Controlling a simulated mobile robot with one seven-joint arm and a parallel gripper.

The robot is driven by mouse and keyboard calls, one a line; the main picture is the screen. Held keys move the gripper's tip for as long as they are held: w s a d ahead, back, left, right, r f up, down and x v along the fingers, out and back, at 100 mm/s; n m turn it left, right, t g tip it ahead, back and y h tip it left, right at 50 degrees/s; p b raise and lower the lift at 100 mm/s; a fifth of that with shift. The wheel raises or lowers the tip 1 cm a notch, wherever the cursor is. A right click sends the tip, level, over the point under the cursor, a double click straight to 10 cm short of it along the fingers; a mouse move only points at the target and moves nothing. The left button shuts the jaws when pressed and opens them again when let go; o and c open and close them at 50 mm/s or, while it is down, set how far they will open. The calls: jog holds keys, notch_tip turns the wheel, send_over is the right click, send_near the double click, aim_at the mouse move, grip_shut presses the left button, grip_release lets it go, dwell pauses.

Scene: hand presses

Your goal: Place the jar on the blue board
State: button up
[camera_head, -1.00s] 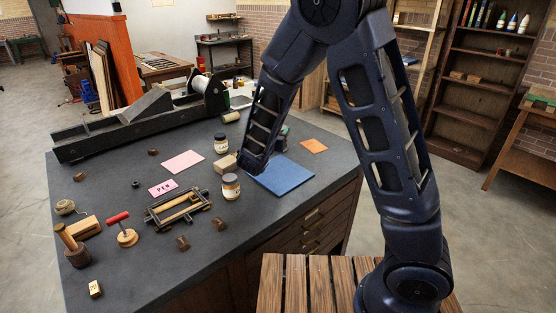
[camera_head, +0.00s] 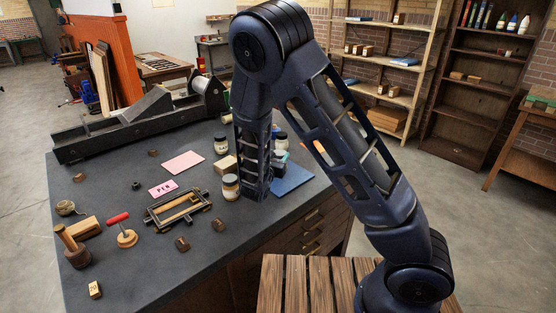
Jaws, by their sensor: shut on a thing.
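The blue board (camera_head: 293,178) lies flat on the dark bench top, partly covered by my forearm. A small jar (camera_head: 281,143) with a pale label shows just past my forearm, by the board's far-left side. My gripper (camera_head: 276,156) is mostly hidden behind the forearm; it is shut at this jar, but its fingertips are not clear. Whether the jar touches the board or bench cannot be told. Another labelled jar (camera_head: 230,187) with a dark lid stands left of my forearm, and a similar jar (camera_head: 220,145) stands farther back.
A wooden block (camera_head: 226,165) stands between the two left jars. A pink sheet (camera_head: 183,162), a PEN card (camera_head: 163,188) and a metal frame (camera_head: 178,209) lie to the left. A long dark press (camera_head: 130,124) spans the back. The bench's front-right corner is clear.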

jog(key=shift+f, duration=0.6)
jog(key=shift+f, duration=0.1)
jog(key=o, duration=1.1)
jog(key=v, duration=1.2)
